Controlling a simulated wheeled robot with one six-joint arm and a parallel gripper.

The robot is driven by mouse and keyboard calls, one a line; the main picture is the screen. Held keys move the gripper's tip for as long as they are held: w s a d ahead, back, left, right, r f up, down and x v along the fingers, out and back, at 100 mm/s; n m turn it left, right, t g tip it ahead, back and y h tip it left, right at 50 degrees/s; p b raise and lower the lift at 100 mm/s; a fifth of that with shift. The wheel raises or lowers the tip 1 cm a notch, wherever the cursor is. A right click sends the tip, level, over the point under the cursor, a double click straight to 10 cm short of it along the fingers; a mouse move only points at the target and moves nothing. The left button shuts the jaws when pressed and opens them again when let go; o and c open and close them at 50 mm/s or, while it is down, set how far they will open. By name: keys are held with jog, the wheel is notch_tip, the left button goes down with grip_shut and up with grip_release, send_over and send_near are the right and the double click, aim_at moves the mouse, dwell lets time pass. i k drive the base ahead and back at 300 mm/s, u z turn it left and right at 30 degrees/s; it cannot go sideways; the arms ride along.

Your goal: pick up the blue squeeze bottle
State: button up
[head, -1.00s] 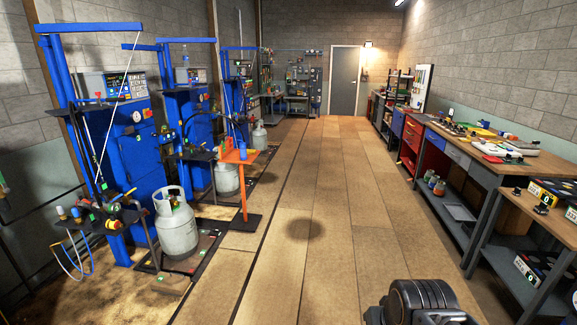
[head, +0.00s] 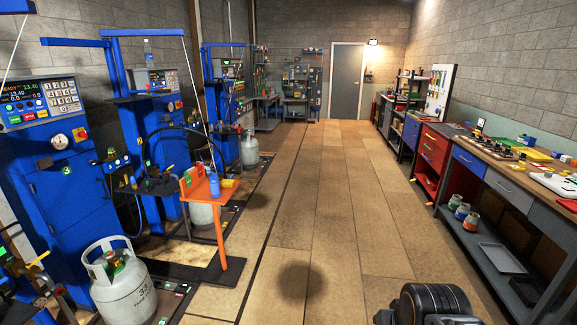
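A small upright blue bottle (head: 214,186) stands on the orange side table (head: 199,190), left of the picture's middle. It looks like the squeeze bottle, with a narrow top. A yellow item (head: 229,183) sits just to its right, and a green item stands further left on the same table. A dark rounded part of my own arm shows at the bottom edge, right of the middle. My gripper's fingers are not in view, and the bottle stands well apart from that arm part.
A grey gas cylinder (head: 124,290) stands at the lower left in front of a blue scale cabinet (head: 75,190). Another cylinder (head: 249,152) stands further back. A long workbench (head: 500,182) runs along the right. The wooden floor (head: 310,210) between them is clear.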

aim_at(215, 186)
jog(key=u, duration=0.3)
jog(key=i, duration=1.95)
jog(key=u, duration=1.6)
jog(key=i, duration=1.5)
jog(key=u, duration=1)
